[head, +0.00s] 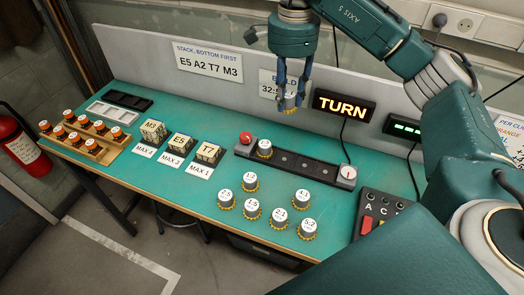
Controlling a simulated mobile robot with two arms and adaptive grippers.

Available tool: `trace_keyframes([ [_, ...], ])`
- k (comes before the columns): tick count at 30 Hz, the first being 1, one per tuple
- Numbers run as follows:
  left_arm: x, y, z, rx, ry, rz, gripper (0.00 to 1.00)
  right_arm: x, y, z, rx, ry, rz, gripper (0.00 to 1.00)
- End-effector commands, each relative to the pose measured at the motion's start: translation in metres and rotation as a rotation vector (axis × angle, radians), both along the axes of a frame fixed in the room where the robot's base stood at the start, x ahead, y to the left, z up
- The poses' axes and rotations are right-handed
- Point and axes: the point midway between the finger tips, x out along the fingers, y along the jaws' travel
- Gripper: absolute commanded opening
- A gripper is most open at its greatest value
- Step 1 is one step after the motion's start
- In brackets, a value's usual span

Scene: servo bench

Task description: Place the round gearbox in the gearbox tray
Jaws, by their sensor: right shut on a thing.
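My right gripper (291,92) comes down from the top of the head view. Other round gearboxes with white numbered tops, such as one marked 5.2 (308,229), stand on the green bench front. A white tray (111,112) and a black tray (129,100) lie at the back left; I cannot tell which is the gearbox tray. My left gripper is not in view.
A dark slotted fixture (301,162) has a red knob (245,138), one seated round part (265,148) and a dial (347,173). Labelled block stacks (179,146) and wooden racks of orange-and-white parts (85,139) stand to the left. A lit TURN sign (343,103) is behind.

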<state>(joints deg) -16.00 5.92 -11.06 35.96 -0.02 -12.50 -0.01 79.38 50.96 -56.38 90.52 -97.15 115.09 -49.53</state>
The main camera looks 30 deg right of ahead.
Motion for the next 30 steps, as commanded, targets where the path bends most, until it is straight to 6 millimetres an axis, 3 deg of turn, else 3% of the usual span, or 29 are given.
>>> trace_keyframes([
  [5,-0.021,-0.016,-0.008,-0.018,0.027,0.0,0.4,-0.003,-0.003,-0.03,0.001,0.009,0.002,0.02],
  [11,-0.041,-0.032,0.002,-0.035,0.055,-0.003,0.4,-0.003,-0.004,-0.078,-0.002,0.009,0.0,0.02],
  [18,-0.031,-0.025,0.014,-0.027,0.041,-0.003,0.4,-0.003,-0.004,-0.135,-0.001,0.006,0.001,0.02],
  [24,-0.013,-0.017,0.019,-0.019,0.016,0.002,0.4,-0.002,-0.004,-0.157,0.0,0.002,-0.001,0.02],
  [30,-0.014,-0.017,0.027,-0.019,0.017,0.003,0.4,-0.003,-0.004,-0.184,-0.001,0.005,0.0,0.02],
])
